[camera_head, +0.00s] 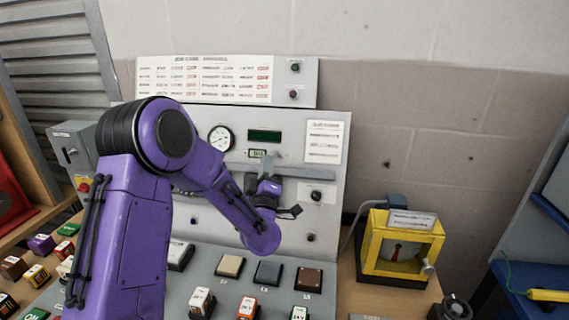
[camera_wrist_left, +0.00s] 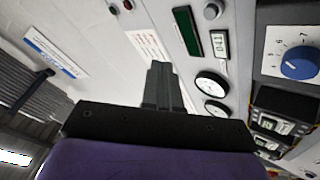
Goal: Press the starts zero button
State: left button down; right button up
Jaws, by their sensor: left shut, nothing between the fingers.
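The control panel (camera_head: 335,125) has a green display (camera_head: 264,136) with a small digit counter (camera_head: 257,153) under it. In the left wrist view, the green display (camera_wrist_left: 187,32) and the counter (camera_wrist_left: 219,43) lie to the right of my fingers. A round grey button (camera_wrist_left: 212,10) sits beside the counter; I cannot read its label. My left gripper (camera_head: 267,164) is in front of the panel, just below the counter, shut and empty. In the left wrist view its fingers (camera_wrist_left: 160,85) are together; contact with the panel cannot be told. My right gripper is not in view.
A dial gauge (camera_head: 221,138) is left of the display, and a black knob (camera_head: 316,195) is lower right. Green and red buttons (camera_head: 293,93) are on the upper board. Labelled blocks stand on the desk. A yellow-framed device (camera_head: 402,245) stands to the right.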

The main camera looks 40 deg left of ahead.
aim_at(276, 156)
pick_arm(q)
jog(key=w+a+f, duration=0.1)
jog(key=w, duration=0.1)
jog(key=w+a+b, duration=0.1)
jog(key=w+a+f+b, duration=0.1)
jog(key=w, duration=0.1)
jog(key=shift+w+a+f, duration=0.2)
jog(key=shift+w+f, duration=0.1)
jog(key=shift+w, duration=0.05)
jog(key=shift+w+a, duration=0.25)
jog(key=shift+w, duration=0.3)
jog(key=shift+f, duration=0.15)
dwell(1.6)
jog(key=shift+w+a+b, duration=0.2)
jog(key=shift+w+b, duration=0.15)
jog(key=shift+b, duration=0.1)
jog(key=shift+w+a+f+b, duration=0.2)
jog(key=shift+w+b, duration=0.1)
dwell(0.5)
jog(key=shift+s+d+r, duration=0.1)
jog(key=shift+s, duration=0.05)
jog(key=shift+s+d+r, duration=0.2)
jog(key=shift+s+d, duration=0.1)
jog(key=shift+s, duration=0.2)
